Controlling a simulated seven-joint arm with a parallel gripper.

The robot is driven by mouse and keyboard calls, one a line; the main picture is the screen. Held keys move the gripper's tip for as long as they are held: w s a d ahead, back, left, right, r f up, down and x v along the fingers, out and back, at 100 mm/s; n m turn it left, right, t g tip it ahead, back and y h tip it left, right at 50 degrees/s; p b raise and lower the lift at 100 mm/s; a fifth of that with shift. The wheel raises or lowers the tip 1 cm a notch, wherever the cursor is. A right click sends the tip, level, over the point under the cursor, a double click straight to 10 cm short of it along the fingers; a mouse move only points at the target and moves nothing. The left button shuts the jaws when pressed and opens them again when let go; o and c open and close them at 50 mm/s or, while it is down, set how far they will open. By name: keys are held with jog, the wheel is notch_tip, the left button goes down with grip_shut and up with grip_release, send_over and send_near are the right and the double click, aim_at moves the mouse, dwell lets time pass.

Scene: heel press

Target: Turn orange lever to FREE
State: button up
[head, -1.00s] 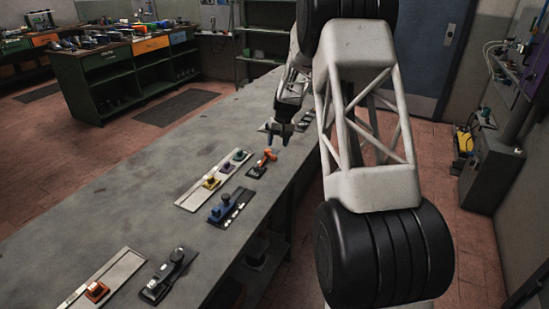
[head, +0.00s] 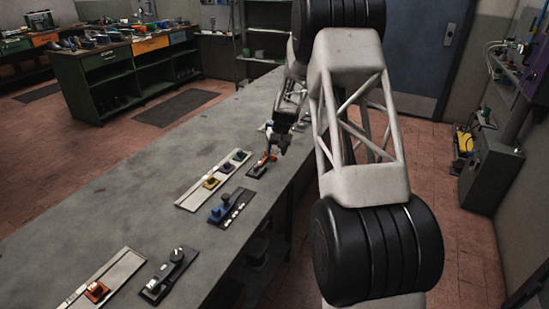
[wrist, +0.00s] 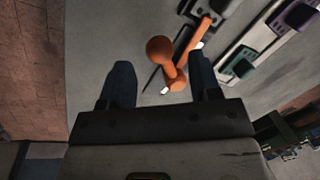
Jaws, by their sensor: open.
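The orange lever (head: 267,160) stands on its small dark base plate (head: 257,171) on the workbench. In the wrist view the orange lever (wrist: 161,52) shows a round knob and an arm joined to a pivot. My gripper (head: 279,147) is right at the lever in the head view. In the wrist view my gripper (wrist: 160,85) is open, with one dark finger on each side; the lever lies between them, nearer the right finger. I cannot tell whether the finger touches it. The FREE marking is not legible; a white mark shows beside the lever.
A light strip with yellow, purple and teal knobs (head: 213,181) lies just left of the lever. A blue-handled plate (head: 227,207) is nearer, with a black-handled plate (head: 168,275) and an orange knob strip (head: 97,291) beyond it toward the front. The bench's left side is clear.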

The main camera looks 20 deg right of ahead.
aim_at(275, 156)
jog(key=shift+a+f, duration=0.2)
jog(key=shift+f, duration=0.65)
jog(key=shift+a+f, duration=0.15)
jog(key=shift+f, duration=0.7)
grip_shut()
